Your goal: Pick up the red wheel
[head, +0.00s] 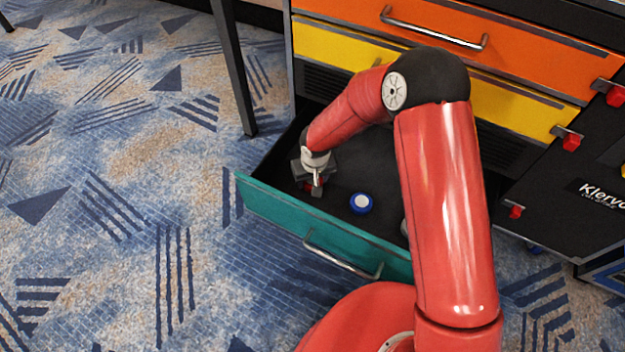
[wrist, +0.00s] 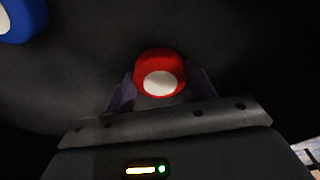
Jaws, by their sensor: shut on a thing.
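The red wheel (wrist: 160,73), with a white round hub, sits between the two fingers of my gripper (wrist: 162,88) in the wrist view. My gripper is shut on it. In the head view my gripper (head: 314,188) is down inside the open teal drawer (head: 270,207), near its left end. Only a bit of red shows there below the gripper, so most of the wheel is hidden. I cannot tell whether the wheel touches the drawer floor.
A blue wheel with a white hub (head: 361,203) lies in the drawer to the right of my gripper; a blue thing (wrist: 22,20) shows at the wrist view's top left. The teal drawer front and the cabinet's yellow drawer (head: 335,48) bound the space. A dark table leg (head: 233,70) stands at left.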

